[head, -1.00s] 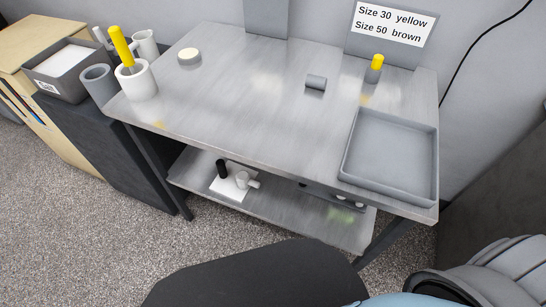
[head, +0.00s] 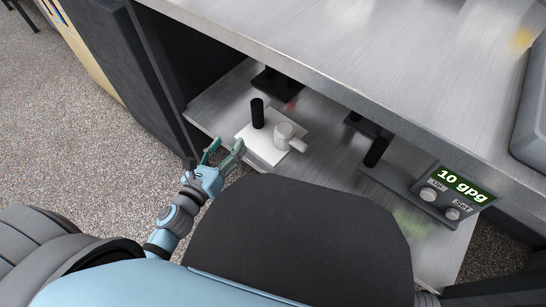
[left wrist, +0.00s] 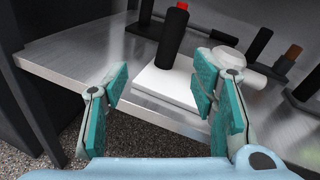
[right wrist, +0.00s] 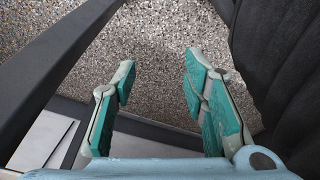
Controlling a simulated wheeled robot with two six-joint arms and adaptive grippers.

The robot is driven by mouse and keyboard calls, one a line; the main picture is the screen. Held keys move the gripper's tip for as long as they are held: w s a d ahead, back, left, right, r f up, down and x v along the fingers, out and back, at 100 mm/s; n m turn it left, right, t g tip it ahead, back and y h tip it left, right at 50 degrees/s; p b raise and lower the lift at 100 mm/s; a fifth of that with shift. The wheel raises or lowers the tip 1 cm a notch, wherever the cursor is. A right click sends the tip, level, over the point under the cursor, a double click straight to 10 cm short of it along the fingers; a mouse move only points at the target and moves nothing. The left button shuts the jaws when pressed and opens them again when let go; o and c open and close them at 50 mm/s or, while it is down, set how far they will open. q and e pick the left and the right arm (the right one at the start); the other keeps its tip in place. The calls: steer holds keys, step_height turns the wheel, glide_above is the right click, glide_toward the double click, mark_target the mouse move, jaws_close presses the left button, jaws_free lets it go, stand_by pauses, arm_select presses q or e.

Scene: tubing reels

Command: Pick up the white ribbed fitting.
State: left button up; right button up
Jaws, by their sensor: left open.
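A white cylinder with a side stub (head: 285,136), the likely white fitting, stands on a white square base (head: 262,150) on the lower shelf. I cannot make out ribs on it. In the left wrist view the white cylinder (left wrist: 233,60) is partly hidden behind my right-hand finger. My left gripper (head: 226,148) is open and empty at the shelf's front edge, just left of the base and apart from the cylinder. It also shows in the left wrist view (left wrist: 160,88). My right gripper (right wrist: 160,75) is open and empty in the right wrist view, with carpet behind it.
A black post (head: 257,113) rises from the same base, left of the cylinder. A dark stand (head: 376,152) and a device reading "10 gpg" (head: 462,185) are farther right on the shelf (head: 340,190). The metal tabletop (head: 400,70) overhangs the shelf.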

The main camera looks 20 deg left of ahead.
mark_target(254, 109)
arm_select(q)
steer(key=w+d+r+m, duration=0.1)
steer(key=w, duration=0.2)
steer(key=w+m+p, duration=0.1)
steer(key=w, duration=0.2)
steer(key=w+d+r+m+t+h, duration=0.1)
steer(key=w, duration=0.2)
steer(key=shift+d+r, duration=0.35)
steer(key=w, duration=0.3)
steer(key=w+d, duration=0.1)
steer(key=w, duration=0.1)
steer(key=shift+w+f, duration=0.1)
steer(key=shift+w, duration=0.15)
jaws_close()
arm_select(e)
steer(key=x, duration=0.2)
steer(key=shift+w+a+f, duration=0.1)
steer(key=shift+w+f, duration=0.1)
steer(key=shift+f, duration=0.2)
